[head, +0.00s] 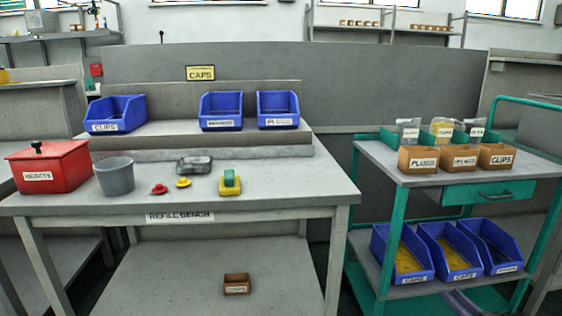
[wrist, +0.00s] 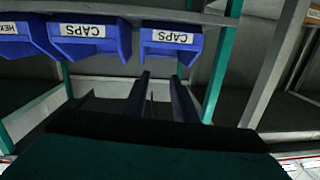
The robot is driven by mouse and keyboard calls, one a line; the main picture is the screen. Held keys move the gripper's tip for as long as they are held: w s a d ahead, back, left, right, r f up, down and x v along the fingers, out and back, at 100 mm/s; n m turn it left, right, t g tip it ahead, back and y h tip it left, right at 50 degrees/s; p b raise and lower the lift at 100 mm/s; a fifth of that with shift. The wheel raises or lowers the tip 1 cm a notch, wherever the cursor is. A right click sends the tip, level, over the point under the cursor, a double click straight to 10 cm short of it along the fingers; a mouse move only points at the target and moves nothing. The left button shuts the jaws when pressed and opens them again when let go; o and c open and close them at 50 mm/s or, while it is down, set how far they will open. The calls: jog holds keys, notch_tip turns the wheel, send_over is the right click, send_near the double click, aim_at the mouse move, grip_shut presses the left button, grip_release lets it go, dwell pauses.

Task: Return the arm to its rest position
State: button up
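My gripper (wrist: 160,84) shows in the wrist view as two long dark fingers with a gap between them and nothing held. The view is upside down. The fingers point at the cart's lower shelf, near the blue CAPS bins (wrist: 171,42). In the head view, the tips of my gripper (head: 466,302) show at the bottom edge, in front of the cart's lower bins. The rest of my arm is out of that view.
The green-framed cart (head: 394,232) stands right of the refill bench (head: 290,185). Its lower shelf holds blue bins (head: 409,275); its top holds small brown boxes (head: 417,160). The bench carries a red rejects box (head: 52,170), a grey bucket (head: 115,178) and blue bins (head: 117,113).

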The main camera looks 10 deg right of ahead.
jog(key=w+a+f+g+y+p, duration=0.1)
jog(key=a+f+g+y+p, duration=0.2)
jog(key=a, duration=0.7)
jog(key=w+a+f+g+y+p, duration=0.1)
jog(key=a+f+g+y+p, duration=0.15)
jog(key=a+p, duration=0.45)
jog(key=w+a+f+g+y+p, duration=0.1)
jog(key=w+a+f+g, duration=0.15)
jog(key=a, duration=0.95)
jog(key=s+a+f+g+p, duration=0.3)
jog(key=s+a+g+p, duration=0.5)
jog(key=a, duration=0.6)
jog(key=s+a+r+g+h+p, duration=0.1)
jog(key=s+a+g+h+p, duration=0.2)
jog(key=s+p, duration=0.3)
jog(key=s+a+r+g+h+p, duration=0.2)
jog(key=s+p, duration=0.4)
jog(key=s, duration=1)
jog(key=shift+a+n+g+h, duration=0.3)
jog(key=shift+a+g+h, duration=0.15)
jog(key=shift+g+h, duration=0.4)
jog(key=shift+w+r, duration=0.1)
jog(key=shift+r, duration=0.05)
jog(key=shift+a, duration=0.1)
